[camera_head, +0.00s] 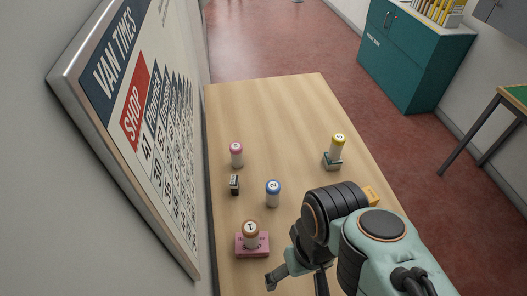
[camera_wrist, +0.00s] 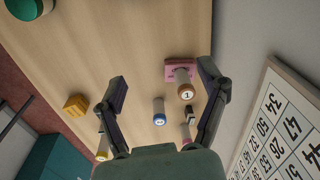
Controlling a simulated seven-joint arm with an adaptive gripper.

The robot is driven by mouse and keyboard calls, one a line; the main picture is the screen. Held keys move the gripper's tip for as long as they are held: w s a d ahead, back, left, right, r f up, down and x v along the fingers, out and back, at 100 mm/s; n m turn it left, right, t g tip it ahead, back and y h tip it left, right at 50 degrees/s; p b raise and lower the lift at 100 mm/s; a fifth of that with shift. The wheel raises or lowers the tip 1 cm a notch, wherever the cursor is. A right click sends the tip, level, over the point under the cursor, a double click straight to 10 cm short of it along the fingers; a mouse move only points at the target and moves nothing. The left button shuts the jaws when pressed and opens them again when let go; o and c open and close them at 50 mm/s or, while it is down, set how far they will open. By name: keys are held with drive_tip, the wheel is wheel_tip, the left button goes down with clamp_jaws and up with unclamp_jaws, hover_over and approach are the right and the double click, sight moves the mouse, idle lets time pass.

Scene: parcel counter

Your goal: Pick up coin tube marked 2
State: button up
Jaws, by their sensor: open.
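Coin tubes with coloured caps stand upright on the wooden counter. The blue-capped tube (camera_head: 273,194) stands alone near the middle; its cap mark is too small to read surely. The brown-capped tube (camera_head: 250,236), marked 1, stands on a pink block (camera_head: 241,254). The pink-capped tube (camera_head: 237,156) stands further back on the left, and the yellow-capped tube (camera_head: 337,149) is on a grey block at right. My gripper (camera_head: 297,279) is low in the head view, open and empty. In the wrist view the blue-capped tube (camera_wrist: 159,110) shows between my spread fingers (camera_wrist: 165,88), apart from them.
A small dark item (camera_head: 234,184) with a pale face stands between the pink-capped tube and the pink block. An orange block (camera_wrist: 76,105) sits beside my left finger in the wrist view. A calendar board (camera_head: 140,110) lines the left wall. The counter's far end (camera_head: 280,105) is clear.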

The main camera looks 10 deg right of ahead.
drive_tip(key=w+r+t, duration=0.3)
drive_tip(key=w+r, duration=0.2)
drive_tip(key=w, duration=0.7)
drive_tip(key=m+g, duration=0.1)
hover_over(273, 186)
drive_tip(key=w, duration=0.1)
drive_tip(key=s+d+x, duration=0.1)
drive_tip(key=s+x, duration=0.1)
drive_tip(key=x, duration=0.9)
drive_tip(key=f, duration=0.4)
drive_tip(key=f+g, duration=0.1)
drive_tip(key=f, duration=0.4)
drive_tip(key=s+f+g, duration=0.1)
drive_tip(key=f, duration=0.4)
drive_tip(key=shift+f+h, duration=0.1)
drive_tip(key=shift+h, duration=0.3)
drive_tip(key=shift+f, duration=0.55)
drive_tip(key=c, duration=1.3)
